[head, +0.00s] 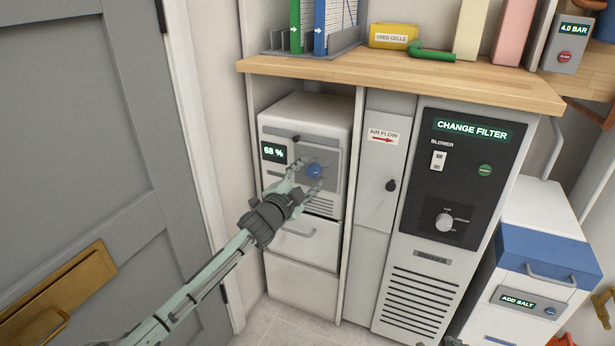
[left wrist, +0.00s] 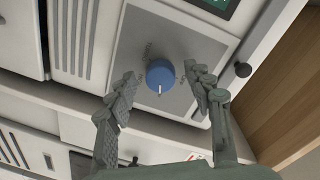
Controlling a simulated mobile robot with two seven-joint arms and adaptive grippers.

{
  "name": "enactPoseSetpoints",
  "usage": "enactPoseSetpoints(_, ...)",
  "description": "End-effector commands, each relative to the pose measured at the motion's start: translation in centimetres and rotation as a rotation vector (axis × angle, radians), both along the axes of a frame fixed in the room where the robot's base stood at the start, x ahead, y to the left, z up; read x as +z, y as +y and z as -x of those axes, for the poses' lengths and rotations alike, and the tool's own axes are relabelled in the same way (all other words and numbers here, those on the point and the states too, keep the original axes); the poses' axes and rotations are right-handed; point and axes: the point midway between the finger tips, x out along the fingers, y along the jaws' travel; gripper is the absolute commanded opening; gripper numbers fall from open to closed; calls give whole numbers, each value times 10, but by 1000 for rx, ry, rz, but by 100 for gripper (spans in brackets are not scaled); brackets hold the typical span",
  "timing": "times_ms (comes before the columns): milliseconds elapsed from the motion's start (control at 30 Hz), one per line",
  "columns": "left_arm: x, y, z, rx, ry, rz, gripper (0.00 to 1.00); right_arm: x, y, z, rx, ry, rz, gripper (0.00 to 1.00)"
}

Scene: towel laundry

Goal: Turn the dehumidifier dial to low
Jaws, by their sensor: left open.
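The dehumidifier (head: 305,114) is a white box in the lower left of the cabinet, with a display reading 68 % (head: 273,152). Its blue dial (head: 314,171) sits on a grey panel and also shows in the left wrist view (left wrist: 160,74). The white pointer on the dial points toward the bottom of the wrist view.
A grey door (head: 90,130) with a brass plate stands at the left. A blower panel (head: 462,170) reading CHANGE FILTER has its own knob, right of the AIR FLOW panel (head: 379,190). A wooden counter (head: 400,77) overhangs the dehumidifier. Open floor shows below.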

Motion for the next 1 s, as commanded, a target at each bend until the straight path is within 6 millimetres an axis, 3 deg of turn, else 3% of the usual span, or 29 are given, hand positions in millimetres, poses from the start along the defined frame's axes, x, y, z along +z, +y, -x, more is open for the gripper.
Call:
enactPoseSetpoints(233, 0, 7, 17, 0, 1, -1, 52, 0, 0, 0, 0, -1, 1, 33)
enactPoseSetpoints(500, 3, 27, 71, -2, 1, -1, 52, 0, 0, 0, -1, -1, 0, 33)
enactPoseSetpoints(700, 5, 39, 101, -1, 1, 0, 52, 0, 0, 0, 0, 0, 0, 33)
enactPoseSetpoints(1000, 7, 43, 112, 1, 0, 0, 52, 0, 0, 0, 0, 0, 0, 33)
